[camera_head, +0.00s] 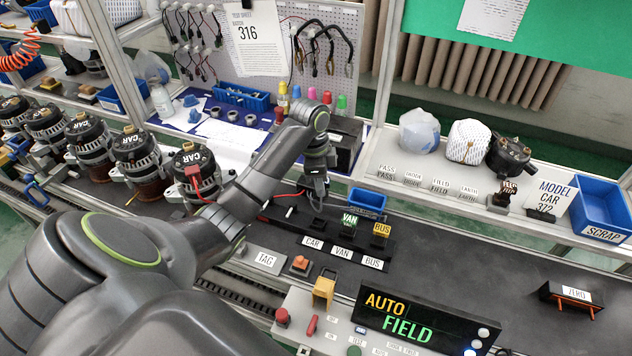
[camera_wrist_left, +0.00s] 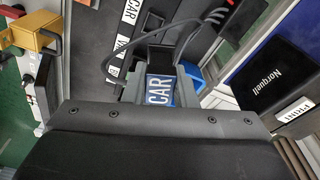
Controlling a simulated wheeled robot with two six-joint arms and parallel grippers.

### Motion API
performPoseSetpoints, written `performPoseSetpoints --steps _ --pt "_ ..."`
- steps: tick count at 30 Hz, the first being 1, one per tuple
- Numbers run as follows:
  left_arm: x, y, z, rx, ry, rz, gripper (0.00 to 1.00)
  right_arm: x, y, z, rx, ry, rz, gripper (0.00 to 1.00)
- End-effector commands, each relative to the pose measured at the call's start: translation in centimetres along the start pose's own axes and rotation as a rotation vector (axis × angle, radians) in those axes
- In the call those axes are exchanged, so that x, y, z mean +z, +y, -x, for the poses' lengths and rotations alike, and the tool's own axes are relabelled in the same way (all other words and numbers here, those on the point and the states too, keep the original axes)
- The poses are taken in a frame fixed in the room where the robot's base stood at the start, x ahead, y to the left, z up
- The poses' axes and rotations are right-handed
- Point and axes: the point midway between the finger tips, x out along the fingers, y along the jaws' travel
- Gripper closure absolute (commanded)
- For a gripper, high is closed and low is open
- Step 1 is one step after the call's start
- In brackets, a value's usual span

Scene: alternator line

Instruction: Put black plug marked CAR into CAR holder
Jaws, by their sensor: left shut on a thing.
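My left gripper (camera_head: 317,200) is shut on the black plug marked CAR, whose blue face with white CAR letters (camera_wrist_left: 158,90) shows between the fingers in the left wrist view. A dark cable runs from the plug. The gripper is over the left end of the black holder strip (camera_head: 290,222), behind its CAR label (camera_head: 312,243). A green VAN plug (camera_head: 349,221) and a yellow BUS plug (camera_head: 381,234) stand in the strip to the right. My right gripper is not in view.
A small blue bin (camera_head: 368,199) stands behind the strip, and a black box (camera_head: 342,138) farther back. The control panel with the AUTO FIELD display (camera_head: 410,316) is in front. Alternators (camera_head: 138,157) line the left.

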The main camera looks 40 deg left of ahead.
Motion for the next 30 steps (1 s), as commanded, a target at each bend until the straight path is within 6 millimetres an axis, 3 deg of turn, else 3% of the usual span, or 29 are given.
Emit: performPoseSetpoints --steps 3,9,30 --pt "0.4 0.8 -0.3 0.019 0.012 -0.164 1.0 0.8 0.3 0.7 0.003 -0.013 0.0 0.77" --pt "0.7 1.4 -0.7 0.032 0.025 -0.314 1.0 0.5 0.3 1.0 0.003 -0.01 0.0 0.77" --pt "0.9 1.5 -1.1 0.034 0.029 -0.334 1.0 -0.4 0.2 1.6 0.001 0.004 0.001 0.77"
